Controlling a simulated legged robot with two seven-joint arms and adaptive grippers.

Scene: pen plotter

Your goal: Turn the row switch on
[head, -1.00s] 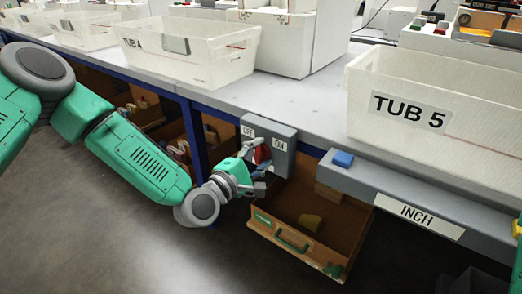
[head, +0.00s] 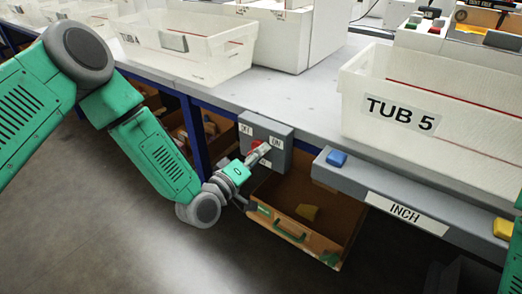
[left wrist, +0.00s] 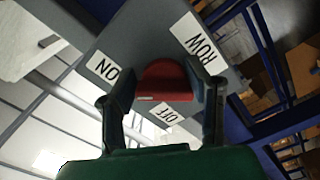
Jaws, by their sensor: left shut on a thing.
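The row switch is a grey box (head: 283,158) on the front edge of the bench, with OFF and ON labels. Its red knob (head: 256,145) is mostly hidden by my gripper in the head view. My left gripper (head: 258,154) is at the box face, one finger slanting up toward the ON label. In the left wrist view the red knob (left wrist: 165,82) sits between the two fingers, and my left gripper (left wrist: 163,95) is shut on it. ROW, ON and OFF labels show around it. The knob's exact pointing direction is hard to tell. My right gripper is out of view.
A grey INCH ledge (head: 385,192) with a blue button (head: 337,158) and a yellow button (head: 503,228) juts out to the right. TUB 5 (head: 445,152) stands on the bench above.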

